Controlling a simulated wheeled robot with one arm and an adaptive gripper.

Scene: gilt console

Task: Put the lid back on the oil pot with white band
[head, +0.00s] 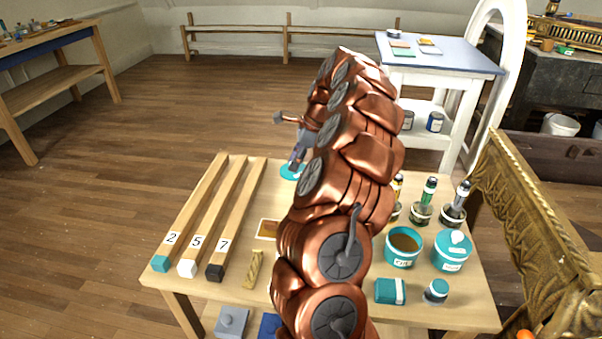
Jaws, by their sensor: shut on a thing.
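An open teal pot (402,254) with a pale label stands on the right part of the table, and brownish content shows inside it. I cannot clearly make out a white band on it. My gripper (295,164) is partly hidden behind my copper arm, above the table and left of the open pot. It is shut on a teal disc-like lid (289,172), of which only part shows. The fingertips are too small to see clearly. A second teal pot (452,256), with its lid on, stands right of the open one.
Jars with brushes (421,213) stand behind the pots. A teal block (390,291) and small teal jar (436,291) are in front. Numbered wooden bars (213,217) lie left. The gilt console (535,230) borders the table's right. My arm hides the table's middle.

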